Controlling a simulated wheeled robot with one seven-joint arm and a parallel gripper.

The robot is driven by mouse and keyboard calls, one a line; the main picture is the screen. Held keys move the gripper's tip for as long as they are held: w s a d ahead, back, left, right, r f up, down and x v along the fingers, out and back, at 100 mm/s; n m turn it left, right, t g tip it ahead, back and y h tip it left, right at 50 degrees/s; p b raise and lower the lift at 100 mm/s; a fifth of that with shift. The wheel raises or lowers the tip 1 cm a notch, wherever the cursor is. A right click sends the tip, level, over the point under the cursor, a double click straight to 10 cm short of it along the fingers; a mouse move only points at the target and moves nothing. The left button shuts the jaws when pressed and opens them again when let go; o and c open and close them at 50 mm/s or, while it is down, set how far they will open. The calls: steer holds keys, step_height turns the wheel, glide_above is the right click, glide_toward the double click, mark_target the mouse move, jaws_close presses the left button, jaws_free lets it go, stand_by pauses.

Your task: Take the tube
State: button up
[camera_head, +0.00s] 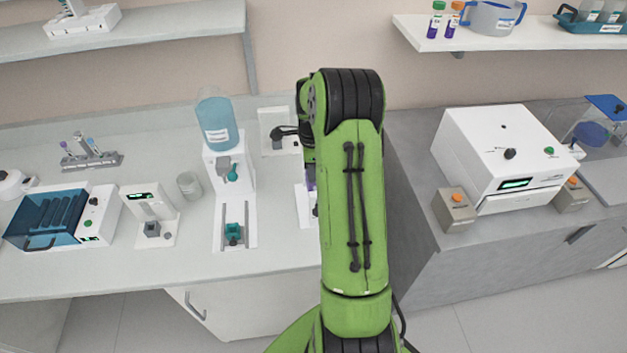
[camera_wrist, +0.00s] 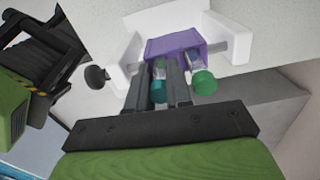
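In the wrist view a purple holder (camera_wrist: 176,45) sits in a white bracket (camera_wrist: 129,49). Two clear tubes show at it: one with a teal cap (camera_wrist: 158,92) and, to its right, one with a green cap (camera_wrist: 203,83). My gripper (camera_wrist: 158,78) reaches toward the holder, its dark fingers on either side of the teal-capped tube. I cannot tell whether the fingers press on this tube. The green-capped tube is outside the fingers, to the right.
The left counter (camera_head: 110,272) holds a dispenser with a blue bottle (camera_head: 217,122), a glass beaker (camera_head: 189,185) and a tube rack (camera_head: 90,158). A white oven-like machine (camera_head: 497,150) stands on the grey counter at right. A shelf (camera_head: 520,35) hangs above it.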

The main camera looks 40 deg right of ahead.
steer(key=shift+r, duration=0.1)
step_height(320, 180, up, 10)
steer(key=shift+f, duration=0.1)
stand_by(0.3)
